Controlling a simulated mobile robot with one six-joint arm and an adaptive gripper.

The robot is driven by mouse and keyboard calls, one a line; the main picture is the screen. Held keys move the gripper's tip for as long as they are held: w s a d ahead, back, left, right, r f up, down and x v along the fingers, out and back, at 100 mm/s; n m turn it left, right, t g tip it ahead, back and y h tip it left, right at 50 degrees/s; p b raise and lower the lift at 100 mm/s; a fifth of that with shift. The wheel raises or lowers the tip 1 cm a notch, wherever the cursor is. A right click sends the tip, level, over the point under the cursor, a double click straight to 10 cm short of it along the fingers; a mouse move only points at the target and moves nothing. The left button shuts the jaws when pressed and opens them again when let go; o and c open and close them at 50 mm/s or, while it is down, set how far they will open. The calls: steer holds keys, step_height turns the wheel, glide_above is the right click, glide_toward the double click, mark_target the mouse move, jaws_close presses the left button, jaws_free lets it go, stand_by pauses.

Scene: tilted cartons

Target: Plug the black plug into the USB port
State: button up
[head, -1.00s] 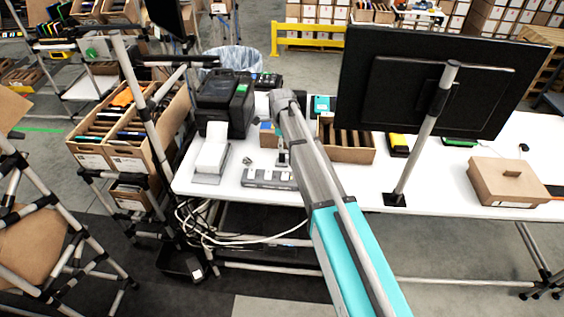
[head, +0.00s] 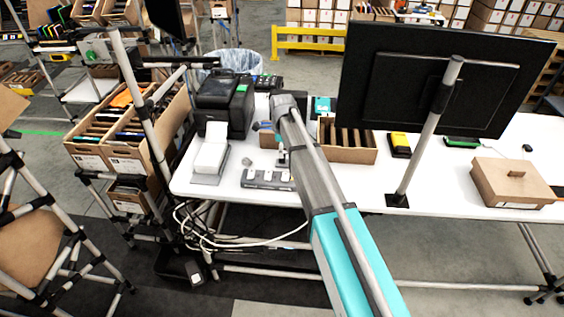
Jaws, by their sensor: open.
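My gripper (head: 282,158) shows only in small part, below and behind my own arm, low over the white table (head: 432,185). It is open, and its fingertips are hard to make out. A grey strip (head: 266,186) with several white blocks on top lies near the table's front edge, just below my gripper. I cannot make out a USB port on it at this size. I cannot pick out the black plug; it is too small or hidden behind my arm. I see nothing held.
A black printer (head: 223,104) and a white-topped device (head: 210,157) stand left of the strip. A slotted carton (head: 347,153) and a large monitor (head: 440,85) on a pole are to the right. A lidded brown box (head: 512,184) sits farther right.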

steer(key=shift+d+f+b, duration=0.1)
steer(key=shift+f+b, duration=1.15)
steer(key=shift+f, duration=0.3)
jaws_close()
